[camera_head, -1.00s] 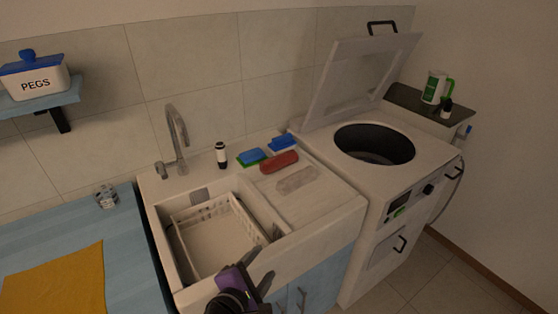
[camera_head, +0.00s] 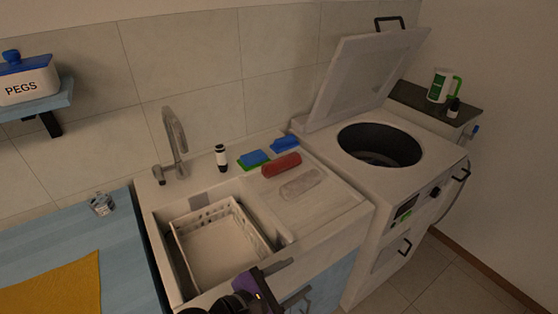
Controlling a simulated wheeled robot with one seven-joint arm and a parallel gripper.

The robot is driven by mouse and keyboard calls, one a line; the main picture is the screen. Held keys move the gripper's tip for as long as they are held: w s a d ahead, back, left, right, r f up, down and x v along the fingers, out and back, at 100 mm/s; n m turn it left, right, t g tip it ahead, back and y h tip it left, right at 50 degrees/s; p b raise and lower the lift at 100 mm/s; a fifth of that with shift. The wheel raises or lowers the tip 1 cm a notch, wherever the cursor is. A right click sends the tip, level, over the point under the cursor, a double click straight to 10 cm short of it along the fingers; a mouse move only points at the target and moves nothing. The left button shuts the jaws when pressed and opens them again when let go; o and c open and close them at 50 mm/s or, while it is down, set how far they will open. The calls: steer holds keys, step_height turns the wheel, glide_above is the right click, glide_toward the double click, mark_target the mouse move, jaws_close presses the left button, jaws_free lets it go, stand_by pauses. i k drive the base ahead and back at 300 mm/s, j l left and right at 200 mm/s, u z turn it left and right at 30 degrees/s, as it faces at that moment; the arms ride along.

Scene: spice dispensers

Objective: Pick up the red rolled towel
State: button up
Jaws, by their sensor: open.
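The red rolled towel (camera_head: 281,165) lies on the right-hand ledge of the white sink unit, behind a pale, translucent-looking roll (camera_head: 300,183). My gripper (camera_head: 286,281) is at the bottom of the view, in front of the sink's front edge and well short of the towel. It is open, and nothing shows between its fingers. Part of the gripper is cut off by the lower edge of the view.
A white basket (camera_head: 218,238) sits in the sink basin. Blue and green sponges (camera_head: 254,159) and a dark-and-white bottle (camera_head: 221,157) stand behind, near the tap (camera_head: 175,140). An open top-loading washer (camera_head: 378,146) stands right of the sink.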

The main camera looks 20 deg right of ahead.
mark_target(270, 169)
steer(key=i, duration=1.35)
